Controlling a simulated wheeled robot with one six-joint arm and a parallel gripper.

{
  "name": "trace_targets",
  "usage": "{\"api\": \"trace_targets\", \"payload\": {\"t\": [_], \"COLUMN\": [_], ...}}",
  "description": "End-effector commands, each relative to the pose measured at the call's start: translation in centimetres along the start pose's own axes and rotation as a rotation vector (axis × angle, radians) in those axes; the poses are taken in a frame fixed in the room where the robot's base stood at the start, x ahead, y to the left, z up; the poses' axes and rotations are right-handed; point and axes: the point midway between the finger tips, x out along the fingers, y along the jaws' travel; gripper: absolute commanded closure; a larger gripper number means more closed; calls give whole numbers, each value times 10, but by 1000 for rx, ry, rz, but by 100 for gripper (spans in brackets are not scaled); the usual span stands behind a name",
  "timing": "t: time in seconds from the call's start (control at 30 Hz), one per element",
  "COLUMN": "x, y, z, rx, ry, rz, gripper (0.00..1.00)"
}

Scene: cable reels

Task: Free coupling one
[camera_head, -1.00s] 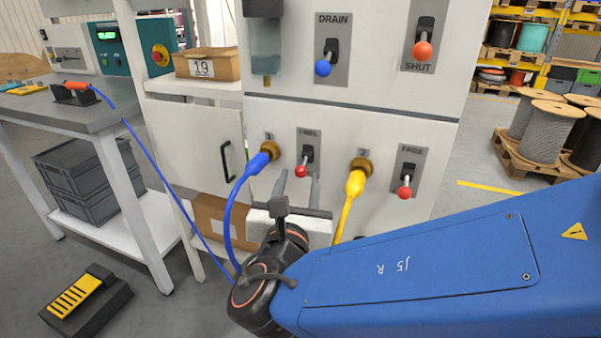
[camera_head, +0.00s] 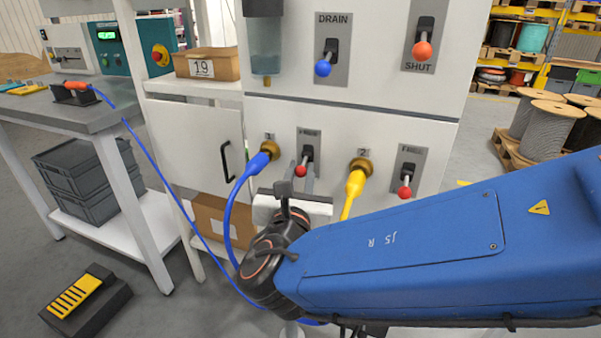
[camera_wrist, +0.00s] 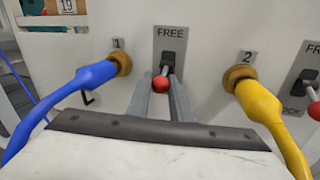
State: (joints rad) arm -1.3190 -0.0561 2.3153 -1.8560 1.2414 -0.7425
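The coupling 1 lever with its red knob (camera_head: 300,171) is on the white panel, and it also shows in the wrist view (camera_wrist: 160,84). Its plate reads FREE at the top, and the lever points down. My gripper (camera_head: 302,172) has its two fingers close against both sides of the knob, and the wrist view (camera_wrist: 161,90) agrees. The plate's lower part is hidden by the fingers. Left of it, a blue plug with its hose (camera_head: 257,163) sits in brass coupling 1 (camera_head: 271,149).
Right of the lever, a yellow plug and hose (camera_head: 355,184) sit in brass coupling 2 (camera_head: 361,166). Its own red-knobbed lever (camera_head: 404,191) also points down. Above are the DRAIN lever (camera_head: 323,68) and SHUT lever (camera_head: 422,52). A cabinet door (camera_head: 190,140) stands left.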

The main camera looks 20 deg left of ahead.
Motion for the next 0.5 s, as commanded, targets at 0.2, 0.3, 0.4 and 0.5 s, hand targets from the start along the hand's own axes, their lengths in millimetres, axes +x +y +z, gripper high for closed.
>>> {"api": "trace_targets", "payload": {"t": [0.2, 0.3, 0.4, 0.5], "x": [-1, -1, -2, -3], "y": [0, 0, 1, 1], "z": [1, 4, 6, 9], "rx": [7, 18, 32, 51], "ry": [21, 52, 102, 169], "rz": [-2, -5, -9, -15], "gripper": [100, 100, 100, 100]}}
